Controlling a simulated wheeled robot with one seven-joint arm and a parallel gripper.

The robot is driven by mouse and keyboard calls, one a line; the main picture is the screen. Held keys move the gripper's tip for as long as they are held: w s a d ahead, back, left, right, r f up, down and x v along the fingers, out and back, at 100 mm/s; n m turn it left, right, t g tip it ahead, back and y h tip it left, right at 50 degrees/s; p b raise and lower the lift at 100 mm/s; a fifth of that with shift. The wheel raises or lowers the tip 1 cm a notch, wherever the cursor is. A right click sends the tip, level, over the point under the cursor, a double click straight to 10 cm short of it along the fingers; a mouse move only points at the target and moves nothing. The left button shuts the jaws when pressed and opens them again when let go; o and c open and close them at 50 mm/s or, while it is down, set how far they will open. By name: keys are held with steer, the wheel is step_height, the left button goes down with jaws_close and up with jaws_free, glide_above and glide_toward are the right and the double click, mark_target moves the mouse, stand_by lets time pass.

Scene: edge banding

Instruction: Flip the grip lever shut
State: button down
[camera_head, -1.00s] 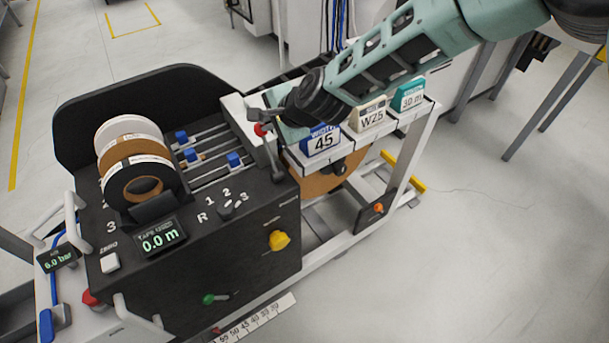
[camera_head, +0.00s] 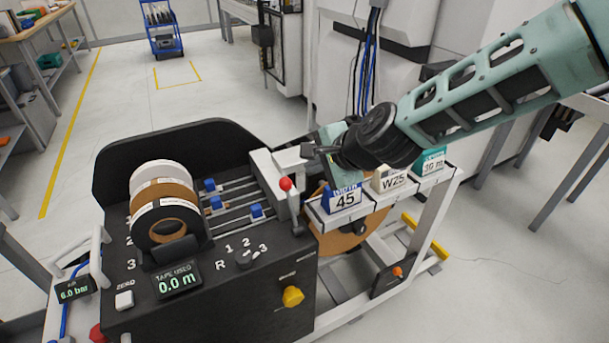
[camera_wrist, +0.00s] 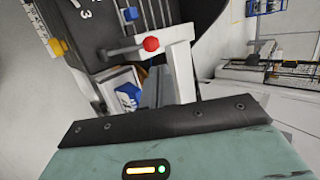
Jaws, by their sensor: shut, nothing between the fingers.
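The grip lever (camera_head: 294,207) is a grey arm with a red ball knob (camera_head: 285,184), beside a white block (camera_head: 268,170) at the right end of the black machine top. In the wrist view the red knob (camera_wrist: 151,44) shows with the grey lever arm (camera_wrist: 120,50) running left from it. My gripper (camera_head: 308,150) is shut and empty, to the upper right of the knob in the head view. It looks apart from the lever. The fingertips are small and partly dark in the head view, and I cannot make them out in the wrist view.
Label blocks "45" (camera_head: 342,199), "W25" (camera_head: 390,179) and a teal one (camera_head: 430,161) stand on a white rail beneath my arm. Tape rolls (camera_head: 166,218) and blue sliders (camera_head: 215,203) lie left of the lever. Open floor (camera_head: 500,280) is at right.

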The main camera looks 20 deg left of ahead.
steer(key=shift+b+v, duration=0.3)
steer(key=shift+v, duration=1.65)
steer(key=shift+a+r, duration=0.1)
steer(key=shift+r, duration=0.05)
steer(key=s+d+r+n+g+h, duration=0.1)
steer(key=s+d+n+g+h, duration=0.1)
steer(key=s+d+n+h, duration=0.2)
steer(key=s+d+n+g+h, duration=0.2)
steer(key=s+d+n+h, duration=0.2)
steer(key=s+d+n, duration=0.6)
steer(key=s+d, duration=0.5)
steer(key=d, duration=0.3)
steer(key=s+d, duration=0.4)
steer(key=d, duration=0.4)
steer(key=shift+s+r+n, duration=0.4)
steer(key=shift+d, duration=0.1)
